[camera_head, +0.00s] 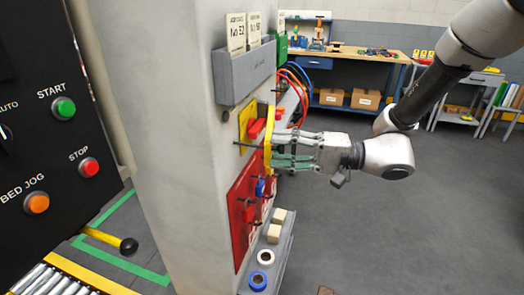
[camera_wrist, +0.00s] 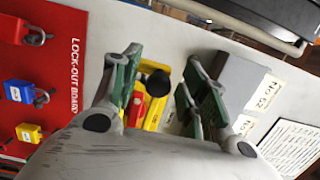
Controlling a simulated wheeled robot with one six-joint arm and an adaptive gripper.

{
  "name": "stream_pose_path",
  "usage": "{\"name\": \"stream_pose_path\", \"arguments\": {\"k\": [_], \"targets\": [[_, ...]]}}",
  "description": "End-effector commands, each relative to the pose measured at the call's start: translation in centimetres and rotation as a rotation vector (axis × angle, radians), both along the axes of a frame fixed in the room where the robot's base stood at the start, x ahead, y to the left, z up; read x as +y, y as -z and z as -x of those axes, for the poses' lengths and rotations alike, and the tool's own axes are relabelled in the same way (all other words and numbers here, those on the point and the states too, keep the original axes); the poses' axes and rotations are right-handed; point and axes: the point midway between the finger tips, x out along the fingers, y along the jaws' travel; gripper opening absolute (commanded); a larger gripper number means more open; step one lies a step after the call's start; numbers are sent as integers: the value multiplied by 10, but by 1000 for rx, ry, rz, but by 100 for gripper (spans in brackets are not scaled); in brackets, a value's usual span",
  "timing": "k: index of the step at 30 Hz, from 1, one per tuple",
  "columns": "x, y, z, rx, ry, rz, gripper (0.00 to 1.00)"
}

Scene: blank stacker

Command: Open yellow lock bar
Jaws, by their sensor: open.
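The yellow lock bar (camera_head: 267,140) stands upright on the side of the grey column, by a yellow plate (camera_head: 246,118) with a red handle (camera_head: 257,128). In the wrist view yellow parts (camera_wrist: 154,113) with a black knob (camera_wrist: 158,84) and a red piece (camera_wrist: 135,108) show between my fingers; which part is the bar is hard to tell. My gripper (camera_head: 274,150) is open, its green-padded fingers pointing at the column, with the tips close to the bar. I cannot tell whether they touch it.
The red lock-out board (camera_head: 240,208) with padlocks is below, beside a shelf holding tape rolls (camera_head: 265,257) and wooden blocks (camera_head: 276,225). A grey card holder (camera_head: 243,73) is above. Red and blue hoses (camera_head: 297,85) run behind. The floor to the right is clear.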

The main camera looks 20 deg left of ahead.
Motion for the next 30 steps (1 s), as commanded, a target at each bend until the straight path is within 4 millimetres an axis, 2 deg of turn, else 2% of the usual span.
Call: {"name": "stream_pose_path", "arguments": {"k": [6,13,22,30], "targets": [[21,-1,10,-2,103,0,44],[27,0,12,-1,138,2,44],[24,0,11,-1,139,2,44],[5,0,7,-1,138,2,44]]}}
